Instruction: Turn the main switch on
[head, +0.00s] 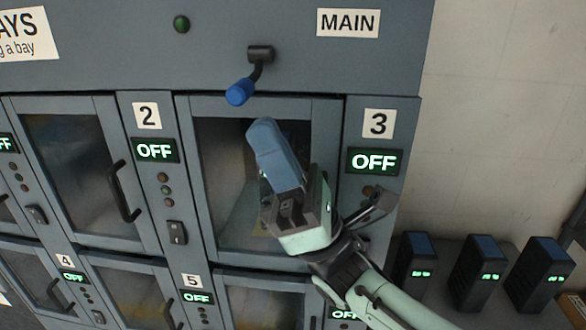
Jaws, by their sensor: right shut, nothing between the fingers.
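The main switch is a lever with a dark mount and a blue knob (240,92), on the cabinet's top panel left of the MAIN label (348,23). The lever hangs downward, tilted to the left. A round green lamp (181,24) sits to its upper left. My right gripper (264,134) is shut and empty, with its blue fingers pointing up just below the knob, in front of the bay 3 door. A small gap shows between fingertips and knob in the picture; the depth between them is unclear. My left gripper is not in view.
The grey cabinet has several bays with glass doors, dark handles (124,192) and displays reading OFF (374,161). Several dark battery-like units (477,272) stand at the lower right. A bare wall (500,110) fills the upper right.

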